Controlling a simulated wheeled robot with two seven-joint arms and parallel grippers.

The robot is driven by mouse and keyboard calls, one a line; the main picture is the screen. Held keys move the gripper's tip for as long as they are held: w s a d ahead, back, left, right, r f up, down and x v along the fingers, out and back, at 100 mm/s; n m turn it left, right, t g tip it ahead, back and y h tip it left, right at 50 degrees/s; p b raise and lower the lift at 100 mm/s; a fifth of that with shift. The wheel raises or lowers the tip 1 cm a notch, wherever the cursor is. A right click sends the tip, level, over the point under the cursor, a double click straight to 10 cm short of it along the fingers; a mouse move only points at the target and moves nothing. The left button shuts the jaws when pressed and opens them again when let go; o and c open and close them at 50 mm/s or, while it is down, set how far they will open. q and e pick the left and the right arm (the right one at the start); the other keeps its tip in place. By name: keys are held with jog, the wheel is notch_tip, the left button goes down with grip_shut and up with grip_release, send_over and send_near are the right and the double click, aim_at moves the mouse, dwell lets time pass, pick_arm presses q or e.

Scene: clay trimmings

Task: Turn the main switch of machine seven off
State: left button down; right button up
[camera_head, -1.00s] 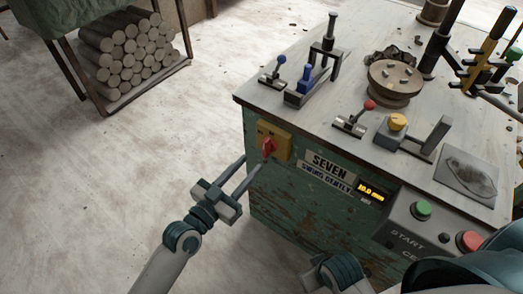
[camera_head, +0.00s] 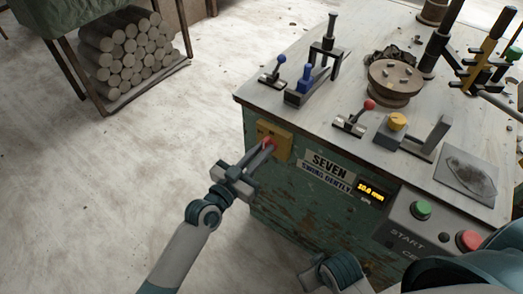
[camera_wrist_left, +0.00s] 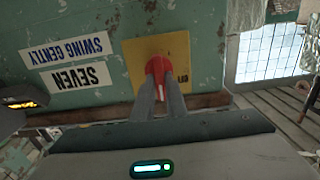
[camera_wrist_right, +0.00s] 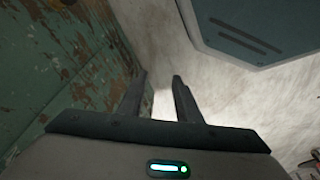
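The main switch is a red knob (camera_head: 268,141) on a yellow plate (camera_head: 281,147) on the green side of machine seven. In the left wrist view the red knob (camera_wrist_left: 156,68) sits between the fingertips, in front of the yellow plate (camera_wrist_left: 179,45). My left gripper (camera_head: 268,146) is shut on the knob, one finger on each side, and the fingers hide part of it. The label SEVEN (camera_head: 326,167) is right of the switch. My right gripper (camera_wrist_right: 160,76) is open and empty, beside the machine's green side; its fingers do not show in the head view.
The machine top carries a blue lever (camera_head: 306,79), a red-knobbed lever (camera_head: 369,105), a yellow knob (camera_head: 398,121) and a round plate (camera_head: 392,80). A panel with green (camera_head: 423,209) and red (camera_head: 469,240) buttons is at the right.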

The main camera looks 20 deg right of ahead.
pick_arm(q)
jog(key=shift+n, duration=0.3)
pick_arm(e)
jog(key=shift+s+f, duration=0.1)
jog(key=shift+f, duration=0.1)
pick_arm(q)
jog(key=shift+w+a+n, duration=0.1)
jog(key=shift+n, duration=0.7)
jog(key=shift+w+a+f+n+p, duration=0.1)
jog(key=shift+f+n+p, duration=0.1)
jog(key=shift+n, duration=2.45)
jog(key=shift+w+a+f+n+p, duration=0.1)
jog(key=shift+w+f+n+p, duration=0.05)
jog(key=shift+n, duration=2.45)
jog(key=shift+w+a+f+n+p, duration=0.1)
jog(key=shift+f+n+p, duration=0.1)
jog(key=shift+n, duration=2.45)
pick_arm(e)
jog(key=shift+x, duration=1.6)
jog(key=shift+s, duration=0.1)
